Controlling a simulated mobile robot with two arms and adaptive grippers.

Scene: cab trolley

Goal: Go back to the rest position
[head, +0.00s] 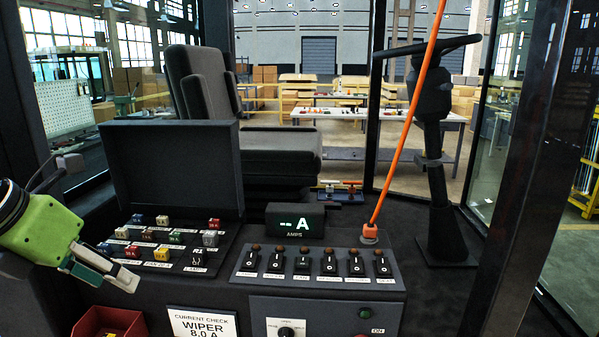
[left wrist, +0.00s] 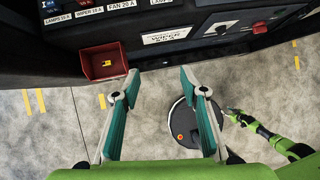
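My left gripper (head: 118,277) hangs at the left of the head view, in front of the fuse panel (head: 215,262). In the left wrist view its two teal-padded fingers (left wrist: 160,80) stand wide apart with nothing between them. My right gripper (left wrist: 236,115) shows small at the right of the left wrist view, over the floor; its finger opening is too small to judge. It is not in the head view. A red bin (left wrist: 84,64) below the panel has a small yellow piece (left wrist: 106,64) in it.
Several coloured fuses sit in the panel, under a raised dark lid (head: 170,165). A display (head: 295,220) reads "-- A". A "WIPER 8.0 A" card (head: 203,324) is on the front. A seat (head: 265,150) stands behind.

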